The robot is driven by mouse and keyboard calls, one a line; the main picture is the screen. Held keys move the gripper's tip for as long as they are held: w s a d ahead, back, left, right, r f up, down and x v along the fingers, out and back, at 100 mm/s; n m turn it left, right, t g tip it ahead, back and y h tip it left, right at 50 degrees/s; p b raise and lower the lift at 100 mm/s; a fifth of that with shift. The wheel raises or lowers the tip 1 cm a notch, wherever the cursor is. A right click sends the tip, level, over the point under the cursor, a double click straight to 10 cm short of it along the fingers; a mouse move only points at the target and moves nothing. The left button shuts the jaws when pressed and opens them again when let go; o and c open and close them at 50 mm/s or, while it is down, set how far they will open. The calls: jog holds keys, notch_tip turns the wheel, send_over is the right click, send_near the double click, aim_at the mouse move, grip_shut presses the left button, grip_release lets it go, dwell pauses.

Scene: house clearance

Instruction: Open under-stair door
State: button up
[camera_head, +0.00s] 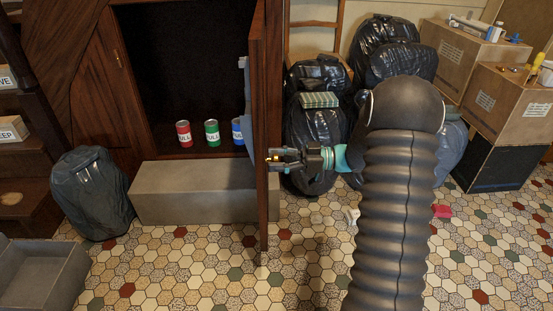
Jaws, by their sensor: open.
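The under-stair door (259,110) is dark wood and stands swung out, seen almost edge-on. The dark cupboard opening (180,65) shows to its left. My gripper (276,158) is open at the door's right side, around mid-height, close to a small brass-coloured piece on the door's edge. I cannot tell whether the fingers touch it.
A grey box (190,192) lies below the opening. Cardboard boxes (465,60) are stacked right. An open grey tray (40,275) is front left. The tiled floor in front is mostly clear.

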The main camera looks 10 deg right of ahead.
jog(key=s+d, duration=0.2)
jog(key=d, duration=1)
jog(key=shift+a, duration=0.1)
